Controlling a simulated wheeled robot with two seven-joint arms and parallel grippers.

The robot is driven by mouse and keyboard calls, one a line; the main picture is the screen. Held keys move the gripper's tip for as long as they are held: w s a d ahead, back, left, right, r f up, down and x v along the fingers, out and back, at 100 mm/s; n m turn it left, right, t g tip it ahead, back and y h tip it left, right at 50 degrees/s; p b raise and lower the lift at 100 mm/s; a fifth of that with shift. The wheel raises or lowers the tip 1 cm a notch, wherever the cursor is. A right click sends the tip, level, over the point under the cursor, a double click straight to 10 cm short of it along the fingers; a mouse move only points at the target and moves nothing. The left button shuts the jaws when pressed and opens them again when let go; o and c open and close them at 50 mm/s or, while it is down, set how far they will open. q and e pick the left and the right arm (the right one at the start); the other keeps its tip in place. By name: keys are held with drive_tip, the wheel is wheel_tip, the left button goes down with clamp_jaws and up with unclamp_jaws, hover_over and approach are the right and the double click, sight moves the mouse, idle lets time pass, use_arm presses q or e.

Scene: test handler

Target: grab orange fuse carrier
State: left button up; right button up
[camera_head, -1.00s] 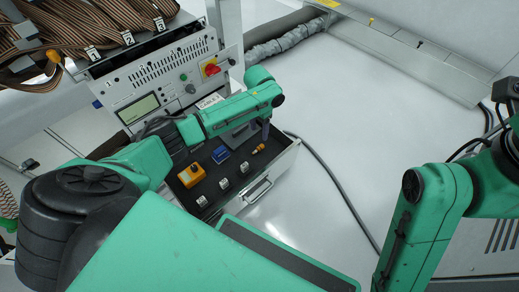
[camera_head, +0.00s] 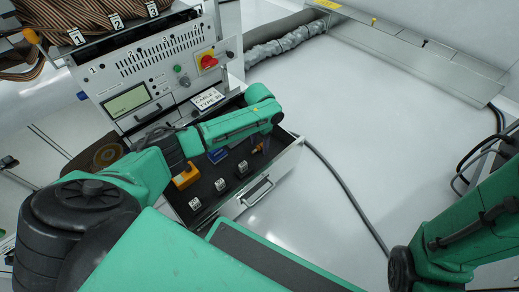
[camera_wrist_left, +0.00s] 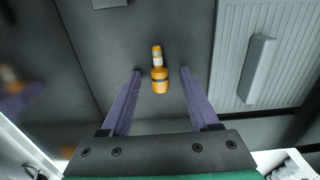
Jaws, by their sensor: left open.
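The orange fuse carrier (camera_head: 257,149) lies in the open dark-lined drawer (camera_head: 281,163), partly hidden by my left arm in the head view. In the left wrist view, the carrier (camera_wrist_left: 159,75) is orange with a pale band and a dark ring. It lies ahead of and between the two purple fingers of my left gripper (camera_wrist_left: 158,72), which are open and apart from it. In the head view, my left gripper (camera_head: 265,143) points down over the drawer's right part, mostly hidden behind its own arm. My right gripper is out of the picture.
The drawer also holds a yellow-orange block (camera_head: 185,177), a blue block (camera_head: 217,155) and small labelled pieces (camera_head: 220,184). A grey panel (camera_head: 150,75) with a red knob stands behind it. A dark cable (camera_head: 345,185) runs across the clear floor at right.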

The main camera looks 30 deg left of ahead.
use_arm(q)
clamp_jaws()
drive_tip(key=shift+r, duration=0.1)
